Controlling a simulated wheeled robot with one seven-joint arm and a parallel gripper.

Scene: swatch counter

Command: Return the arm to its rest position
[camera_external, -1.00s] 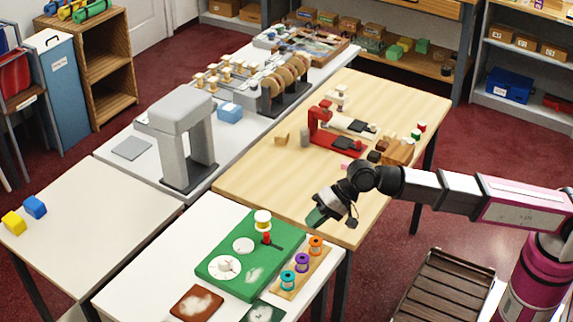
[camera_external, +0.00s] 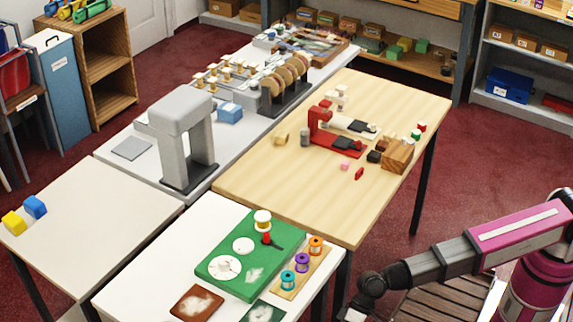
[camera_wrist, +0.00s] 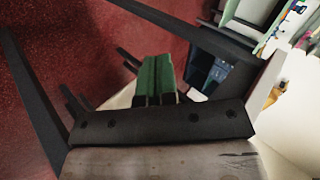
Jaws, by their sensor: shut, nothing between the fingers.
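My arm is folded low at the right of the external view, over the floor beside the front table. My gripper (camera_external: 354,313) points down near the bottom edge of that view, and its tips are partly cut off or hard to make out. In the wrist view the two green finger pads (camera_wrist: 156,80) lie side by side, shut with nothing between them. The gripper is clear of the tabletops and touches no object that I can see.
The white front table (camera_external: 130,290) holds a green board (camera_external: 225,275) and a wooden rack of colored spools (camera_external: 302,262). The wooden table (camera_external: 260,180) behind bears a red device (camera_external: 318,125) and small blocks. A brown slatted platform (camera_external: 440,300) lies beneath my arm.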

